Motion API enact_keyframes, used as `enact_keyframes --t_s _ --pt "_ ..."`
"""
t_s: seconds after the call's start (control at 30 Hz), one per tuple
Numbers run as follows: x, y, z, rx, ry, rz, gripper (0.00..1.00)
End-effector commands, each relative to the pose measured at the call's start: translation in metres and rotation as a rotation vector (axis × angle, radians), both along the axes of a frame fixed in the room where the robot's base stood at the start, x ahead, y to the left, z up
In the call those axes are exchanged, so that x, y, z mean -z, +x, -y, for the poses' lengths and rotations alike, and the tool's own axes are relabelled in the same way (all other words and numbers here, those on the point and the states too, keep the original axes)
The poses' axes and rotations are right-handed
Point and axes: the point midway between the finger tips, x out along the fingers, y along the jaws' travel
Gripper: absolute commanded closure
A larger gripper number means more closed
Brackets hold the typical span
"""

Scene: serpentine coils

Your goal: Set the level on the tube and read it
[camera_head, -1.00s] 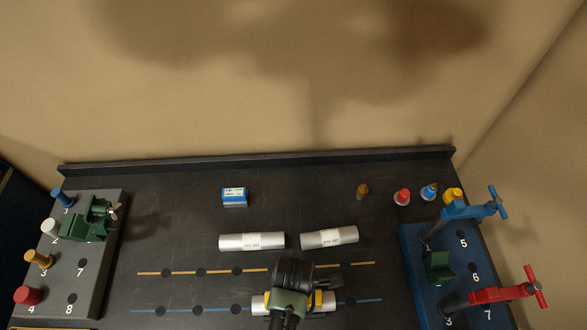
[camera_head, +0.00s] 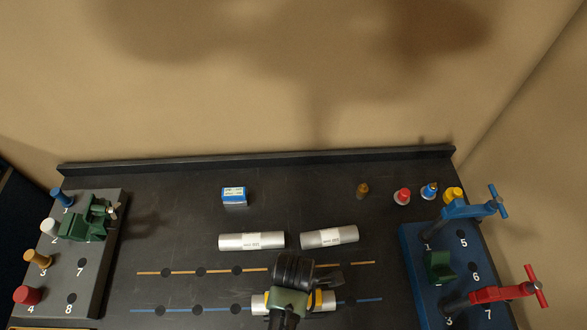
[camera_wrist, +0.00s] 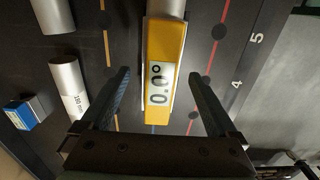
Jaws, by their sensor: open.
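A yellow level (camera_wrist: 166,45) lies along a silver tube (camera_wrist: 166,8) in the wrist view. Its display reads 0.0°. In the head view the tube (camera_head: 259,305) lies at the front of the board, along the blue line, with yellow parts of the level (camera_head: 318,299) showing beside my wrist. My gripper (camera_wrist: 158,76) is open, with one finger on each side of the level and visible gaps between fingers and level. In the head view my wrist hides most of the level and the fingertips (camera_head: 293,303).
Two more silver tubes (camera_head: 252,241) (camera_head: 329,237) lie behind. A blue-and-white box (camera_head: 234,196) stands further back. A grey block (camera_head: 92,255) with pegs and a green clamp is at left. A blue block (camera_head: 412,275) with blue and red clamps is at right.

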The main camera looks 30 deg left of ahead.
Motion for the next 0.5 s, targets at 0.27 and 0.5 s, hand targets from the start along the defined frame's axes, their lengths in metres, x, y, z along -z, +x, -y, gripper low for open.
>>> enact_keyframes --t_s 0.27,0.5 --pt "-0.052 0.001 0.0 0.0 0.002 0.007 0.05" --pt "-0.098 0.001 0.0 0.0 0.002 0.006 0.05"
